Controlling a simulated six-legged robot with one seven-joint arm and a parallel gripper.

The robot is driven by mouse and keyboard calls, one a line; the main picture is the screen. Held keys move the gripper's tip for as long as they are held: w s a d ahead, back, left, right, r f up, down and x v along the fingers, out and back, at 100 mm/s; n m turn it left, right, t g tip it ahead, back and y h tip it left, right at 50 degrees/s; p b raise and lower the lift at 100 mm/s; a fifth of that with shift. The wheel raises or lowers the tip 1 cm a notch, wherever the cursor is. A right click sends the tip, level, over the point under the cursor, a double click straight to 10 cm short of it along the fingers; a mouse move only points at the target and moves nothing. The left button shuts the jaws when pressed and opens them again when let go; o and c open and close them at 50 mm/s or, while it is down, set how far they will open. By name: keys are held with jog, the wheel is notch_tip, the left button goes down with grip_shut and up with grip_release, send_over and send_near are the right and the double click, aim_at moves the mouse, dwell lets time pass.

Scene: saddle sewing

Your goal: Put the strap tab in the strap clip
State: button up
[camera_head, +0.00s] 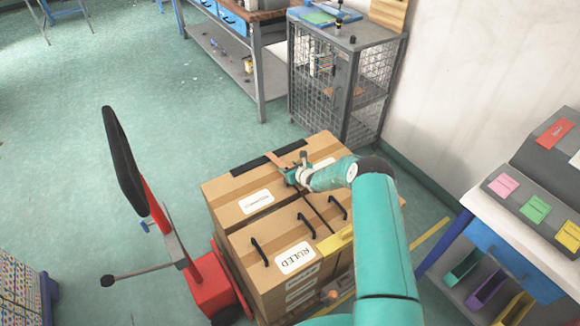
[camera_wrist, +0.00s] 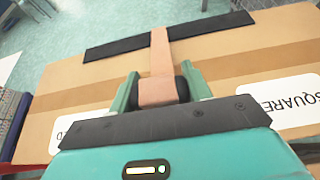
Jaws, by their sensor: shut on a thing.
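My gripper (camera_wrist: 158,92) is shut on a tan strap tab (camera_wrist: 157,90), which sits between its two green fingers above a cardboard box. The tan strap runs away from the fingers and crosses a long black bar (camera_wrist: 205,32) at the box's far edge. In the head view my gripper (camera_head: 296,174) is over the box top, with the strap (camera_head: 280,163) beside it and the black bar (camera_head: 250,166) behind it. I cannot make out a separate strap clip, nor tell whether the tab touches the box.
Cardboard boxes (camera_head: 231,190) with black handles and white labels stand together below my arm. A mesh cabinet (camera_head: 363,102) and a workbench (camera_head: 258,62) are behind. A desk with trays (camera_head: 475,207) is at right.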

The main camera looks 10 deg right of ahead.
jog(key=shift+f, duration=0.2)
jog(key=o, duration=1.2)
jog(key=shift+f, duration=0.15)
jog(key=shift+c, duration=0.2)
